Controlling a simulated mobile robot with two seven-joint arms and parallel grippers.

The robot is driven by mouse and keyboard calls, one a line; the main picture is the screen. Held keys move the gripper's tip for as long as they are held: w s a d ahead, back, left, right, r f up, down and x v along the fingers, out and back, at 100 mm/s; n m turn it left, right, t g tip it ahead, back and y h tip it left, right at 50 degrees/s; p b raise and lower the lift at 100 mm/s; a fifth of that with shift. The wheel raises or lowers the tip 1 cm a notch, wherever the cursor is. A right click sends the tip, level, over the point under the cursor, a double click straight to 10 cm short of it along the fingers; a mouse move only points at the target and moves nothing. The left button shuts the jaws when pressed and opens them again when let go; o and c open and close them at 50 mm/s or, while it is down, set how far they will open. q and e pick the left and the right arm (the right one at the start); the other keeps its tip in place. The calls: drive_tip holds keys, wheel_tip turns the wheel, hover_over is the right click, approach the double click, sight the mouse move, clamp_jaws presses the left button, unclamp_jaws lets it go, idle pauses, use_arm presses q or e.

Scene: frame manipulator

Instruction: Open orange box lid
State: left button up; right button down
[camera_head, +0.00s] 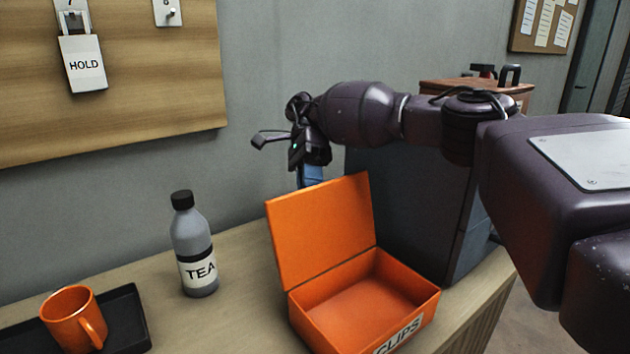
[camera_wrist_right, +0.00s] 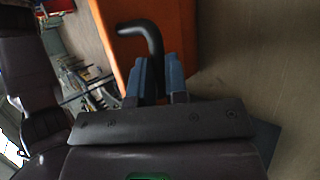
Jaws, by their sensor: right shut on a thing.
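The orange box (camera_head: 405,282) labelled CLIPS sits on the wooden counter, and its inside looks empty. Its orange lid (camera_head: 322,228) stands raised, roughly upright, at the box's back left. My right gripper (camera_head: 312,176) is behind the lid's top edge, with its fingertips partly hidden by the lid. In the right wrist view, the blue fingers (camera_wrist_right: 164,80) are close together around the end of a black bent handle (camera_wrist_right: 147,36), over the lid's orange face (camera_wrist_right: 182,32). My left gripper is not in view.
A TEA bottle (camera_head: 191,246) stands left of the box. An orange mug (camera_head: 72,316) is on a black tray (camera_head: 130,310) at lower left. A dark grey block (camera_head: 462,235) stands behind and right of the box. A board with a HOLD tag (camera_head: 84,66) hangs on the wall.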

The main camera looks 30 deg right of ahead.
drive_tip(key=shift+f, duration=0.75)
drive_tip(key=c, duration=1.1)
unclamp_jaws()
drive_tip(key=shift+w, duration=0.2)
drive_tip(key=shift+r, duration=0.4)
drive_tip(key=shift+s+d+r, duration=0.1)
